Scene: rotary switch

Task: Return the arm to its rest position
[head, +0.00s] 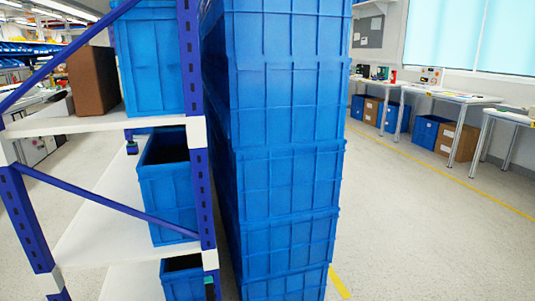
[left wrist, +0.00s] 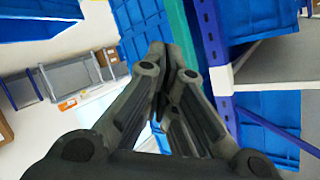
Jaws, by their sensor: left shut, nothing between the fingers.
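My left gripper (left wrist: 168,82) shows in the left wrist view, its dark fingers drawn together at the tips with nothing between them. The view there is tilted. Beyond the fingertips are blue crates and the upright of a shelf rack (left wrist: 213,55). The fingers look apart from them, though the exact distance is hard to tell. Neither arm shows in the head view. My right gripper is in neither view. No rotary switch can be made out.
In the head view a tall stack of blue crates (head: 287,105) stands ahead, beside a shelf rack (head: 197,130) with blue crates and a brown box (head: 93,80). Open floor (head: 420,220) lies to the right, with white tables (head: 440,94) along the wall.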

